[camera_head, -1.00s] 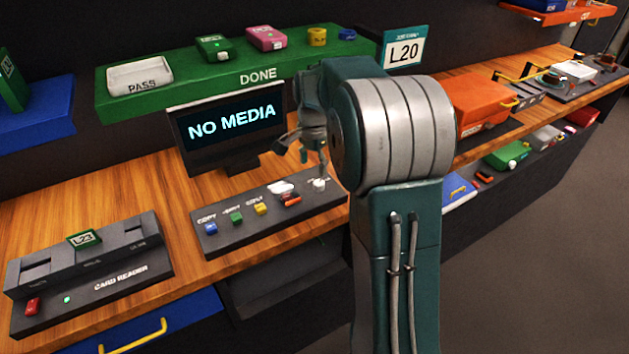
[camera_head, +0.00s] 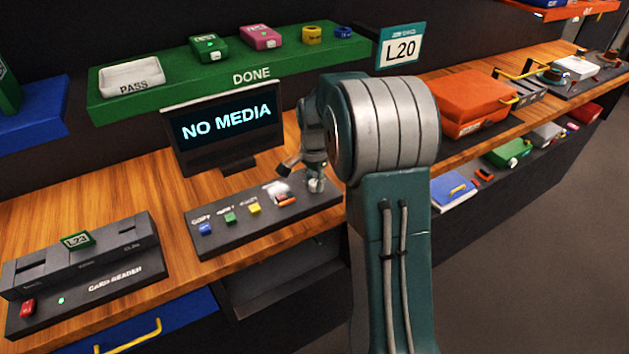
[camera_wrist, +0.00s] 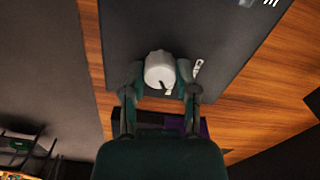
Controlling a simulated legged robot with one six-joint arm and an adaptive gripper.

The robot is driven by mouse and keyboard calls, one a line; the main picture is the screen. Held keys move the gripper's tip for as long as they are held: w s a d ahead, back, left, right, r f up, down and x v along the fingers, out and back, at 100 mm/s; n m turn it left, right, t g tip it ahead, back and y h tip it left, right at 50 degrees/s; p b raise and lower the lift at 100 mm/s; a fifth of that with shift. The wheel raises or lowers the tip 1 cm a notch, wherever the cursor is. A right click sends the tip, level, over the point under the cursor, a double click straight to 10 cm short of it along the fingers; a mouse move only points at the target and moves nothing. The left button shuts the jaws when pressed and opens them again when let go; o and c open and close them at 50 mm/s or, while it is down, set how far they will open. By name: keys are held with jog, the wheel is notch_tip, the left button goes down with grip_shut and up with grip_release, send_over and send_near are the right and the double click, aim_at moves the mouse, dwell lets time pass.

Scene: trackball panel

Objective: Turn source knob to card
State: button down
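The source knob (camera_wrist: 159,70) is a round white knob on the dark control panel. In the head view the knob (camera_head: 316,185) is at the right end of the panel (camera_head: 215,244), partly hidden by my gripper (camera_head: 314,172). In the wrist view my gripper (camera_wrist: 160,70) has one finger on each side of the knob, with narrow gaps showing, so it looks open around it. A small dark notch shows on the knob's lower edge. The screen (camera_head: 227,125) says NO MEDIA.
Blue, green and yellow buttons (camera_head: 230,218) and an orange-red switch (camera_head: 288,202) are on the same panel. The card reader (camera_head: 85,265) with a green card (camera_head: 76,240) stands left. A green DONE shelf (camera_head: 190,85) is behind, an orange box (camera_head: 475,100) to the right.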

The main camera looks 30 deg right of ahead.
jog(key=shift+w, duration=0.1)
jog(key=shift+n, duration=0.4)
jog(key=n, duration=0.4)
jog(key=shift+n, duration=0.4)
jog(key=n, duration=0.6)
jog(key=shift+n, duration=0.3)
jog(key=shift+c, duration=1.9)
grip_release()
